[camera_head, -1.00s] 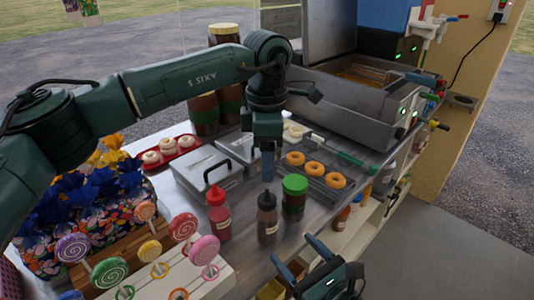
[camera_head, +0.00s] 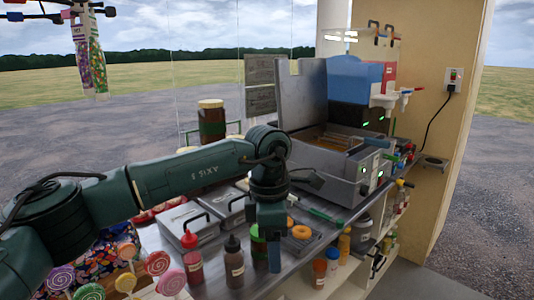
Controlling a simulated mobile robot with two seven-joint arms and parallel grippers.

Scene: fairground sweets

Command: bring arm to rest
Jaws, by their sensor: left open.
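My left arm reaches in from the left across the counter, and its left gripper (camera_head: 273,258) hangs pointing down over the counter, empty and open. It is in front of the green-lidded jar (camera_head: 258,250) and just left of the ring doughnuts (camera_head: 301,232) on their rack. I cannot tell whether it touches anything. My right gripper is out of view.
A red-capped bottle (camera_head: 193,262) and a dark-capped bottle (camera_head: 233,264) stand left of the gripper. Lidded metal containers (camera_head: 188,222) sit behind them. The fryer (camera_head: 345,165) is at the back. Lollipops (camera_head: 158,263) stand at the lower left.

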